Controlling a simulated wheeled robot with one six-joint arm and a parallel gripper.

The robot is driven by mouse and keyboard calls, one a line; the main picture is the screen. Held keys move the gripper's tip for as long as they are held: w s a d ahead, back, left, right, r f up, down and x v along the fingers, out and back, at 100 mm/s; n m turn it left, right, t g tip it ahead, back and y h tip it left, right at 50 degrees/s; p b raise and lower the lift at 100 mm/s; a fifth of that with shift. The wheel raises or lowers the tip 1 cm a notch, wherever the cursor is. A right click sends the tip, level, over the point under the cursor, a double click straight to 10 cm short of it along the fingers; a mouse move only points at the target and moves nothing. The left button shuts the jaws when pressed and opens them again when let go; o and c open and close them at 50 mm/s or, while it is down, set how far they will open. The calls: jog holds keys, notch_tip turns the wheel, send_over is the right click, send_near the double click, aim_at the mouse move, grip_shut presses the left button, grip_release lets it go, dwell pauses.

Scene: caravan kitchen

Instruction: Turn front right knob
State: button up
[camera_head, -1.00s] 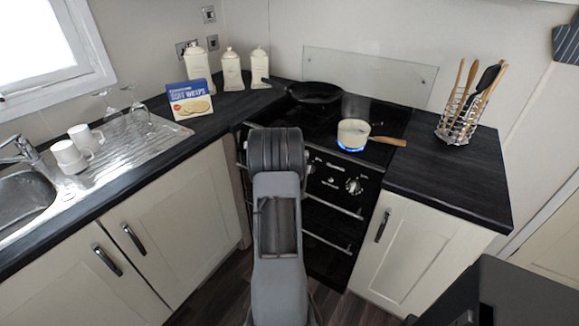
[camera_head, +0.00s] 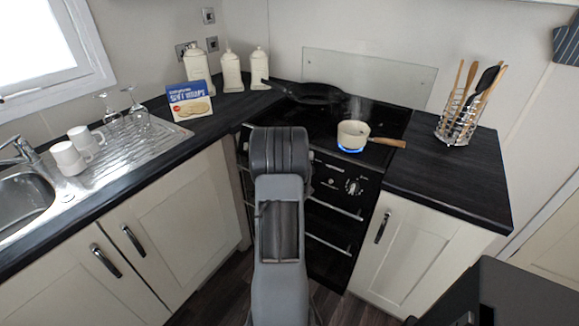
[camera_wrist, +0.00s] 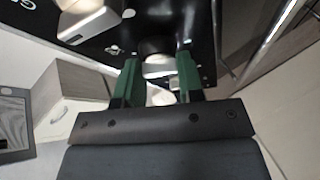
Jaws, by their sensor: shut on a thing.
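The black cooker front (camera_head: 335,186) has a knob (camera_head: 353,187) at the right of its panel in the head view, clear of my arm. In the wrist view, a pale, silvery knob (camera_wrist: 157,68) on the black panel sits between the two green fingers of my gripper (camera_wrist: 158,60). The gripper is shut on this knob. My own arm hides the gripper and part of the panel in the head view, so I cannot tell which knob it holds.
A cream pan (camera_head: 353,134) stands over a blue flame on the hob, its wooden handle pointing right. A dark frying pan (camera_head: 314,93) sits behind. Oven handles (camera_head: 334,208) run below the panel. A utensil rack (camera_head: 462,122) stands on the right worktop.

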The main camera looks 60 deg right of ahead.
jog(key=o, duration=0.9)
jog(key=v, duration=1.3)
jog(key=shift+s+a, duration=0.1)
jog(key=shift+a, duration=0.3)
